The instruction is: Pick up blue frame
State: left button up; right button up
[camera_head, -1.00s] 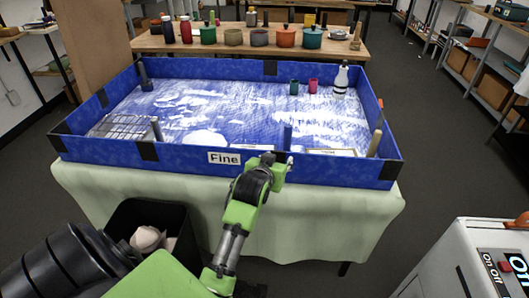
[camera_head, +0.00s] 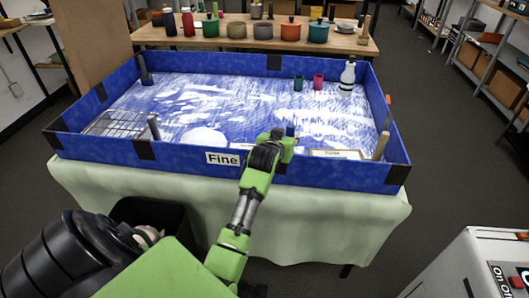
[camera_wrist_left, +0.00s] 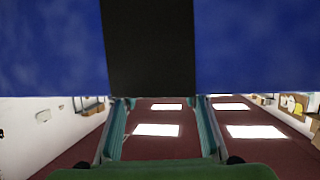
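The blue frame (camera_head: 330,172) is a large rectangular rim of blue walls with black tape patches, resting around a blue-and-white painted surface on the table. My left gripper (camera_head: 285,137) is at the top edge of its near wall, right of the "Fine" label (camera_head: 222,158). In the left wrist view the frame's blue wall (camera_wrist_left: 255,50) and a black patch (camera_wrist_left: 148,50) fill the upper half. The left fingers (camera_wrist_left: 164,110) are apart with a clear gap below the patch; whether their tips touch the wall cannot be told. My right gripper is out of view.
A pale-green cloth-covered table (camera_head: 330,220) bears the frame. Small cups (camera_head: 318,81) and a white bottle (camera_head: 347,76) stand inside the frame. A black bin (camera_head: 160,215) is below left, a white machine (camera_head: 480,260) lower right. Pots (camera_head: 290,30) line a back table.

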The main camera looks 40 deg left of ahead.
aim_at(289, 133)
pick_arm(q)
jog(key=shift+w+a+f, duration=0.1)
jog(key=shift+w, duration=0.3)
jog(key=x, duration=0.3)
jog(key=shift+w+f, duration=0.15)
jog(key=shift+w, duration=0.1)
jog(key=shift+w+f, duration=0.25)
jog(key=shift+w, duration=0.15)
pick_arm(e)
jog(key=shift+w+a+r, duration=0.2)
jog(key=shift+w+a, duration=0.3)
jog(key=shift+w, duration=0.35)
pick_arm(q)
grip_shut()
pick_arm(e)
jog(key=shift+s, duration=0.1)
